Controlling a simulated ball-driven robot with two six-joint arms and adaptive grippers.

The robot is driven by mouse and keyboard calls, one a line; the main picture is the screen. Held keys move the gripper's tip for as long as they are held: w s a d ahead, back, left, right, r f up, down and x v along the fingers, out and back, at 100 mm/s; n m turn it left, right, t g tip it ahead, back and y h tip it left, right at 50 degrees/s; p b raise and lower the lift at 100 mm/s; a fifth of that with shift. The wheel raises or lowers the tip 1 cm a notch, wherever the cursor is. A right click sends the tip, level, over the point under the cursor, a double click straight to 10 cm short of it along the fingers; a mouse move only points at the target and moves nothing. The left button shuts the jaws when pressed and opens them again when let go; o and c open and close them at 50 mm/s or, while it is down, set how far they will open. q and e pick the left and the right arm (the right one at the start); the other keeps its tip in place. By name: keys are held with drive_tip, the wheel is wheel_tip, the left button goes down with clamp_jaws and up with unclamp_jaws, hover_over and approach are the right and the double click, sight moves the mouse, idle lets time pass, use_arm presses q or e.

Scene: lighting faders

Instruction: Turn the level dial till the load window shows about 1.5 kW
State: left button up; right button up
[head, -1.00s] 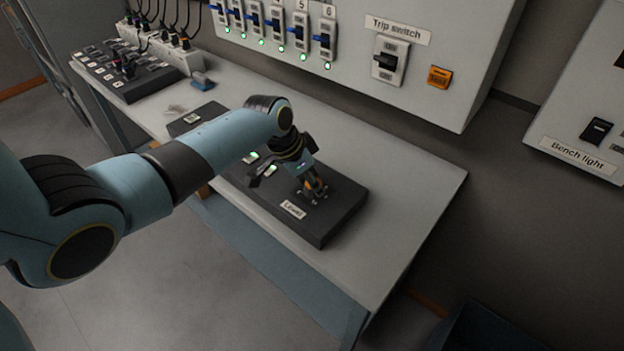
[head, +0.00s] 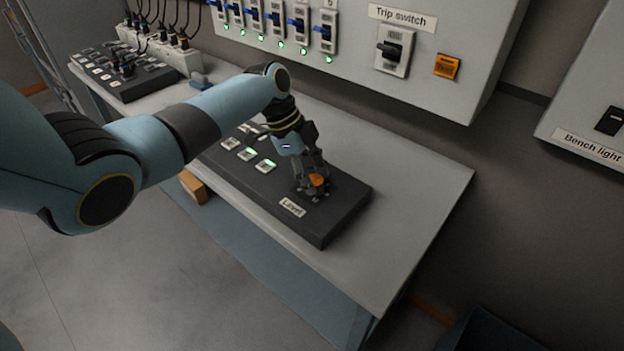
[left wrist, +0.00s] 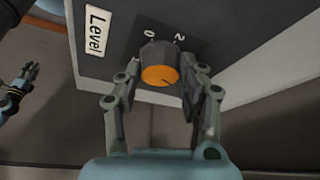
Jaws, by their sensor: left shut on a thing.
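The level dial (head: 318,181) has an orange cap on a dark body and stands on the right part of the dark panel (head: 345,212), by the "Level" label (head: 292,207). My left gripper (head: 311,187) is shut on the dial. In the left wrist view the fingers close around the dial (left wrist: 160,73), with a dark pointer line on its cap and scale marks partly hidden behind it. Small lit windows (head: 266,165) lie left of the dial; their readings are too small to read. My right gripper (left wrist: 24,82) shows small at the left wrist view's left edge.
Breakers with green lights (head: 297,26) and a trip switch (head: 393,50) are on the wall cabinet above. A keyed console (head: 125,72) stands at the back left. The bench (head: 415,190) is clear right of the panel.

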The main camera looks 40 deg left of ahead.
use_arm(q)
drive_tip(key=shift+m, duration=0.3)
drive_tip(key=o, duration=1.1)
drive_tip(key=shift+o, duration=0.2)
drive_tip(key=v, duration=1.2)
drive_tip(key=shift+w, duration=0.1)
